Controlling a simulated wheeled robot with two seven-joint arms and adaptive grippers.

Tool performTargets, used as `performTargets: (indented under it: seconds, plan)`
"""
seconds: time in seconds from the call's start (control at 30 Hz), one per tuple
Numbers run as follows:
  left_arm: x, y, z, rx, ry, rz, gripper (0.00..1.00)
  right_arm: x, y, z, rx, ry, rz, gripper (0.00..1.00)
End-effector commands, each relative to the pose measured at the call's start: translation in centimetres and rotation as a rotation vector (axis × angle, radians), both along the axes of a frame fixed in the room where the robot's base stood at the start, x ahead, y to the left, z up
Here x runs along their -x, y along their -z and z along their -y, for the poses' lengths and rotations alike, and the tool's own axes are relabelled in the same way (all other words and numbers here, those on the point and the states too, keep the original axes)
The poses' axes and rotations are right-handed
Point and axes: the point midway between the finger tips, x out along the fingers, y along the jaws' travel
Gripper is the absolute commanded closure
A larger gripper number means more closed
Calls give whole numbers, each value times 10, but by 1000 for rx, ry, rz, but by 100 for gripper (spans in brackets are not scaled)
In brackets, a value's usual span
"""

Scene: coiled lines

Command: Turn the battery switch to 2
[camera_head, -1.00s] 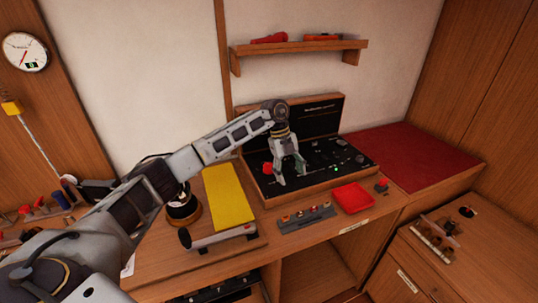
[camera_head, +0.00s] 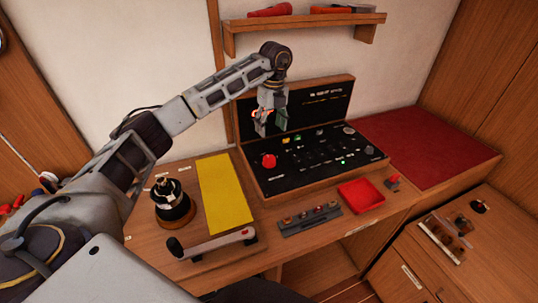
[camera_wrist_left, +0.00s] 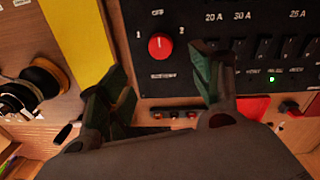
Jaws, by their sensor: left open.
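The battery switch is a red round knob (camera_head: 269,160) at the left end of the black panel (camera_head: 300,180). In the left wrist view the knob (camera_wrist_left: 161,46) shows between my fingers, near the top. A pale mark on it points up towards the OFF label; a 1 stands at its left and a 2 at its right. My left gripper (camera_head: 271,124) is open and empty, pointing down above the panel, behind the knob in the head view. Its two fingers (camera_wrist_left: 163,88) show spread apart in the wrist view, not touching the knob. My right gripper is not in view.
The panel's raised lid (camera_head: 330,103) stands behind the gripper. A shelf (camera_head: 300,30) hangs above.

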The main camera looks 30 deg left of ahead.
Motion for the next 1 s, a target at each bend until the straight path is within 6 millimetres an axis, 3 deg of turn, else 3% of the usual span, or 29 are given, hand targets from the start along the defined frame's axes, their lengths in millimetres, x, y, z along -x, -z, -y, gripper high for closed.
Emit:
performTargets:
  seconds: [0.47,1.0]
  plan:
    - [0,9,0,2,0,-1,36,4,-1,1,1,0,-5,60]
    - [4,73,-2,2,-1,-2,36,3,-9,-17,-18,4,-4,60]
